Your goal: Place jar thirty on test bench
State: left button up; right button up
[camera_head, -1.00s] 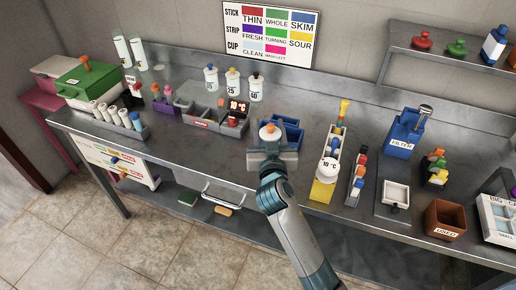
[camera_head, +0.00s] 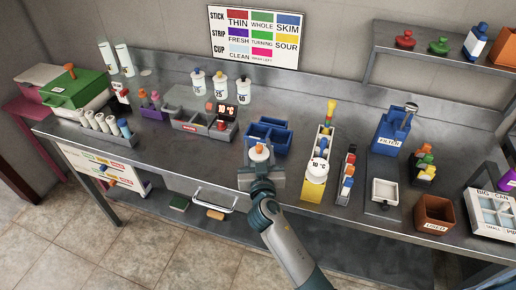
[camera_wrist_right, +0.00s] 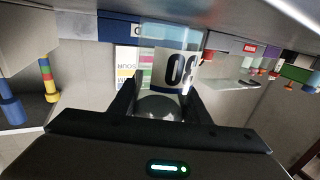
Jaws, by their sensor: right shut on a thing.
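My right gripper (camera_head: 259,166) is shut on jar thirty (camera_head: 258,152), a jar with a white band and an orange cap. In the right wrist view the jar (camera_wrist_right: 178,70) is upside down between the fingers, its dark number partly covered. In the head view the jar is upright, in front of the blue divided bin (camera_head: 268,138), over the near part of the steel test bench (camera_head: 205,157). Its base is hidden by the gripper, so I cannot tell whether it touches the bench. My left gripper is not in view.
Several jars (camera_head: 220,84) stand at the back of the bench. A yellow stand with a white round dial (camera_head: 318,168) is close on the right. The bench surface left of my gripper is clear.

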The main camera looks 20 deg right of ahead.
jog(key=shift+f, duration=0.2)
jog(key=shift+f, duration=0.1)
jog(key=o, duration=1.1)
jog(key=shift+o, duration=0.2)
